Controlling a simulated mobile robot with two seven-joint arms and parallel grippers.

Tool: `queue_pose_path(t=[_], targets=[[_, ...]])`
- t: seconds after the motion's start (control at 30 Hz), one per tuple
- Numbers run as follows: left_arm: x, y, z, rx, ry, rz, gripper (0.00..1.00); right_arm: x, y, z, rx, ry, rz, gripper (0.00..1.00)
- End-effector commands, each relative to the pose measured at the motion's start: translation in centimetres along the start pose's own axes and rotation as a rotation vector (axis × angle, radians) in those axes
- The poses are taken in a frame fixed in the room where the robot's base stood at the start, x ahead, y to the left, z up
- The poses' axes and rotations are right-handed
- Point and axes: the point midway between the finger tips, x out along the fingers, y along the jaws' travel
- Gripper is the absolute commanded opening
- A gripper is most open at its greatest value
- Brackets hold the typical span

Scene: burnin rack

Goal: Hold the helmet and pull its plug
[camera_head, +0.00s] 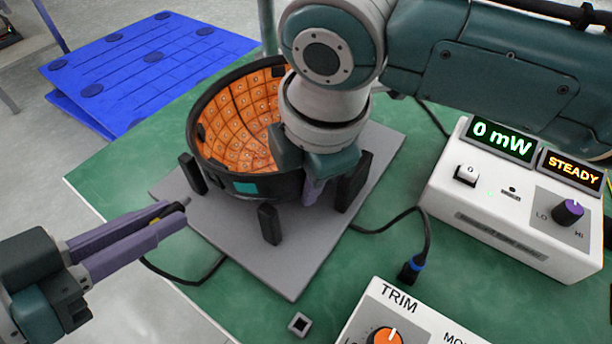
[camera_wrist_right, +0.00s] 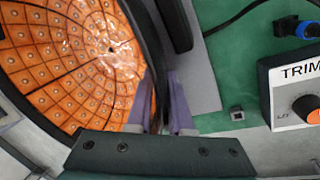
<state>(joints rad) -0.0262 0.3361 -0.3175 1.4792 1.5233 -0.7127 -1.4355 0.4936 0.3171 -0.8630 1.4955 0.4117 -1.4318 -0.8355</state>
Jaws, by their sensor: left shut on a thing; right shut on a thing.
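The helmet (camera_head: 222,178) is a dark shell with an orange tiled lining, sitting upright among black posts on a grey plate (camera_head: 330,232). My right gripper (camera_head: 312,188) reaches down from above and is shut on its near right rim. In the right wrist view the purple fingers (camera_wrist_right: 166,108) clasp the helmet's dark rim (camera_wrist_right: 148,45). My left gripper (camera_head: 168,218) is shut on the plug (camera_head: 171,209), a slim black piece with a yellow band. The plug's tip points at the helmet, with a visible gap between them. A black cable (camera_head: 185,282) curves below the left gripper.
A white meter (camera_head: 510,215) at the right reads "0 mW" and "STEADY". A white TRIM box (camera_head: 405,315) stands at the front. A blue-banded connector (camera_head: 411,268) and a small square block (camera_head: 299,323) lie on the green table (camera_head: 120,180). Blue pallets (camera_head: 150,65) are on the floor.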

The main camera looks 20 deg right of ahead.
Motion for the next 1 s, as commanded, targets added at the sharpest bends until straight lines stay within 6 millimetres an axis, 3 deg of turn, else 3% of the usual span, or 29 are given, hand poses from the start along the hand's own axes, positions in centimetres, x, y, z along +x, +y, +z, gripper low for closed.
queue_pose_path(t=[0.67,0.7,1.0], targets=[[-1.4,0.0,0.6,0.001,0.000,0.001,0.00,0.0,0.1,-0.1,0.000,0.002,0.001,0.00],[-1.4,0.0,0.6,0.001,0.000,0.001,0.00,0.0,0.1,-0.1,0.000,0.002,0.001,0.20],[-1.4,0.0,0.6,0.001,0.000,0.001,0.00,0.0,0.0,0.0,0.000,0.001,0.001,0.54]])
